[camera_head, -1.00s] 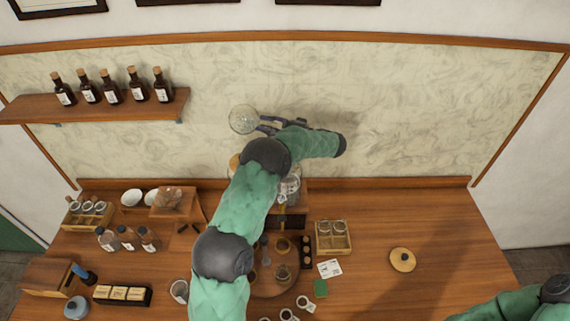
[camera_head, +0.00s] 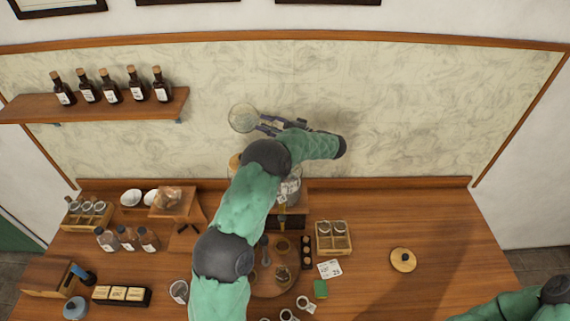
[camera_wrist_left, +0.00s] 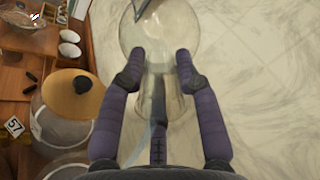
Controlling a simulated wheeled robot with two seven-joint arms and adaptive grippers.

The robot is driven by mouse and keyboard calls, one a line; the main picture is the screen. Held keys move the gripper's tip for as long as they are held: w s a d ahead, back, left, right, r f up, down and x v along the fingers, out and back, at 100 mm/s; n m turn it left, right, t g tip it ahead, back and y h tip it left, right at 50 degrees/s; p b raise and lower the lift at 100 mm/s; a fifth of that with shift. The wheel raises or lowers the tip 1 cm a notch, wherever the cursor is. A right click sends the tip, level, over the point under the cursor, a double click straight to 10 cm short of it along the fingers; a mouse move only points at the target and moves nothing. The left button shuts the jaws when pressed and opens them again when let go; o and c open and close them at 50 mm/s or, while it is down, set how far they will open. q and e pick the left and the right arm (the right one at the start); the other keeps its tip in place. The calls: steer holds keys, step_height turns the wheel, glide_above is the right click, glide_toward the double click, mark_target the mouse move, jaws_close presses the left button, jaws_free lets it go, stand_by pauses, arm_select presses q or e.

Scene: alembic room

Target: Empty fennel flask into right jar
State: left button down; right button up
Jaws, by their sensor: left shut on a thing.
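A clear round-bulbed glass flask (camera_head: 243,118) is held up in front of the back wall panel. My left gripper (camera_head: 267,126) is shut on it. In the left wrist view, the fingers (camera_wrist_left: 157,78) lie on both sides of the flask's neck, with the bulb (camera_wrist_left: 160,38) beyond them. A small grey-blue patch shows at the bulb's far end. A faint pale streak runs below the neck; I cannot tell what it is. A glass jar with a label (camera_head: 291,187) stands below my left arm, partly hidden. Another jar has a wooden lid (camera_wrist_left: 72,95). My right gripper is out of view.
A loose round wooden lid (camera_head: 402,260) lies on the right of the table, with bare wood around it. A wooden rack with small jars (camera_head: 333,237) stands in the middle. Dark bottles (camera_head: 111,87) line the left shelf. Small bottles (camera_head: 127,238) stand on the left.

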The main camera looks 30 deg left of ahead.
arm_select(q)
steer(key=shift+d+r+y+b, duration=0.15)
steer(key=shift+r+y+b, duration=0.05)
steer(key=shift+y+b, duration=0.75)
stand_by(2.5)
steer(key=shift+d+y+b, duration=0.1)
steer(key=shift+y+b, duration=0.55)
steer(key=shift+b, duration=1.85)
steer(key=shift+r, duration=0.1)
